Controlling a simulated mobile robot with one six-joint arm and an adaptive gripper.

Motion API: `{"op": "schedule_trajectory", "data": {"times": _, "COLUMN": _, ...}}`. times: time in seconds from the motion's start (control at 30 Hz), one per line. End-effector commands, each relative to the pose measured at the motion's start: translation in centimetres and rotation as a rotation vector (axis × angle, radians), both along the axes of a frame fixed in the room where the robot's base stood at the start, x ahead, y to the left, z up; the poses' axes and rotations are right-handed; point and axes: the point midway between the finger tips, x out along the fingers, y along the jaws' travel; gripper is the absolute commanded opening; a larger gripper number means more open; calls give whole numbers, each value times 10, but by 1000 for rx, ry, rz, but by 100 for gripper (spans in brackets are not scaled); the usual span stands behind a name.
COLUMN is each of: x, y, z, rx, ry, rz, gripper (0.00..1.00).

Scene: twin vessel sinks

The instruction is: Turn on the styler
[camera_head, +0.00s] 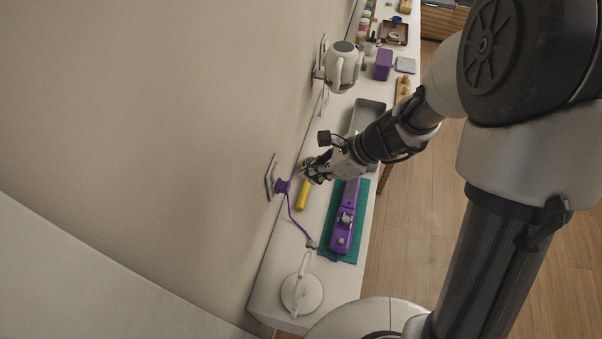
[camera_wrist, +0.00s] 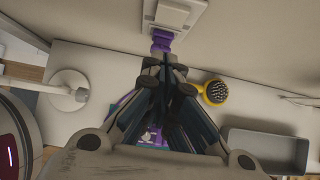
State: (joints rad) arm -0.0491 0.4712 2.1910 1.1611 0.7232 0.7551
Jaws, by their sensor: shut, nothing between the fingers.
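The purple styler (camera_head: 345,215) lies on a green mat (camera_head: 327,228) on the white counter in the head view. Its purple cord runs to a purple plug (camera_head: 282,186) at the wall outlet (camera_head: 270,177). The plug (camera_wrist: 161,41) and outlet (camera_wrist: 178,17) also show at the top of the wrist view. My gripper (camera_head: 309,171) is over the counter near the wall, above and beyond the styler. In the wrist view my gripper (camera_wrist: 165,68) is shut and empty, with its tips in front of the plug. Most of the styler is hidden behind the fingers there.
A yellow round brush (camera_wrist: 216,92) lies right of the fingers; its handle (camera_head: 302,195) shows in the head view. A grey tray (camera_wrist: 265,149) is at the right. A white round-based stand (camera_head: 301,294) is at the counter's near end. A white hair-dryer-like device (camera_head: 342,70) hangs on the wall.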

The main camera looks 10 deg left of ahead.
Motion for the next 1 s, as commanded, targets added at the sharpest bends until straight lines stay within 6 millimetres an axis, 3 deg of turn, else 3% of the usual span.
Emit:
{"op": "schedule_trajectory", "data": {"times": 0.1, "x": -1, "y": -18, "z": 26, "rx": -1, "ry": -6, "rz": -4, "gripper": 0}}
{"op": "schedule_trajectory", "data": {"times": 0.37, "x": -5, "y": -44, "z": 58, "rx": 1, "ry": -2, "rz": -2, "gripper": 0}}
{"op": "schedule_trajectory", "data": {"times": 1.0, "x": -6, "y": -50, "z": 66, "rx": 4, "ry": 4, "rz": 0, "gripper": 0}}
